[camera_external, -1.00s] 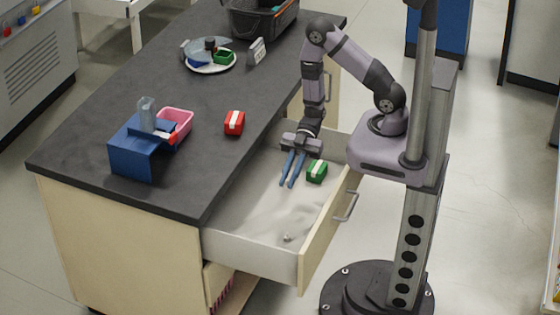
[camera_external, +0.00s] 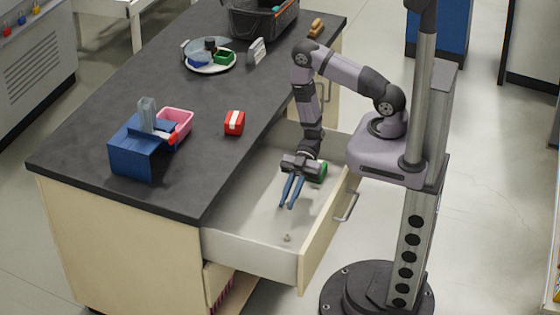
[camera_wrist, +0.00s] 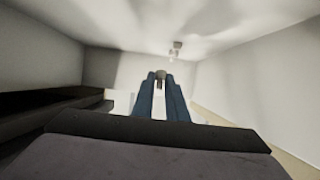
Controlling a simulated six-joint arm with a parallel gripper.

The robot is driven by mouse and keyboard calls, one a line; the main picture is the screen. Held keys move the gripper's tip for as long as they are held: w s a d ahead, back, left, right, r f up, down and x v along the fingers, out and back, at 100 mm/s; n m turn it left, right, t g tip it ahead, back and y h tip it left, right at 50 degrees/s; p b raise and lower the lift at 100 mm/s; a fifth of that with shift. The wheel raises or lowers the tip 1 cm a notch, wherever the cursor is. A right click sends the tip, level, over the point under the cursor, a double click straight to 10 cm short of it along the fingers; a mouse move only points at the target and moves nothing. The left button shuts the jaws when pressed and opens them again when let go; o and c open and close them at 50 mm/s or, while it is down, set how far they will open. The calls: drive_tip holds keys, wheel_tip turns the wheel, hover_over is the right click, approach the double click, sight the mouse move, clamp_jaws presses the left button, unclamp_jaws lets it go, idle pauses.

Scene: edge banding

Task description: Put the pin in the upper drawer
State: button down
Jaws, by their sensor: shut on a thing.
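The open upper drawer (camera_external: 250,238) is pulled out from the dark-topped cabinet. My gripper (camera_external: 287,206) is inside the drawer area, its blue fingers pointing down toward the near end. In the wrist view, my gripper (camera_wrist: 161,78) is shut on a small grey-brown piece, the pin (camera_wrist: 160,73), held at the fingertips. The pin is too small to make out in the external view. A small metallic piece (camera_external: 288,238) lies on the drawer floor near its front end; it also shows ahead of the fingertips in the wrist view (camera_wrist: 177,46).
A green box (camera_external: 322,172) sits in the drawer, partly hidden by my gripper. On the countertop are a red box (camera_external: 234,123), a blue stand (camera_external: 132,158), a pink bin (camera_external: 180,122), a plate (camera_external: 225,69) and a black basket (camera_external: 262,22). The drawer's near half is mostly clear.

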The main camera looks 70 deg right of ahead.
drive_tip(key=shift+f, duration=0.3)
drive_tip(key=shift+f+b, duration=0.3)
drive_tip(key=shift+f, duration=0.05)
drive_tip(key=shift+f, duration=0.15)
drive_tip(key=c, duration=1.8)
unclamp_jaws()
drive_tip(key=shift+o, duration=0.2)
drive_tip(key=shift+d+r+p, duration=0.1)
drive_tip(key=shift+r+p, duration=0.3)
drive_tip(key=shift+r, duration=0.4)
drive_tip(key=v, duration=1.1)
drive_tip(key=shift+d, duration=0.4)
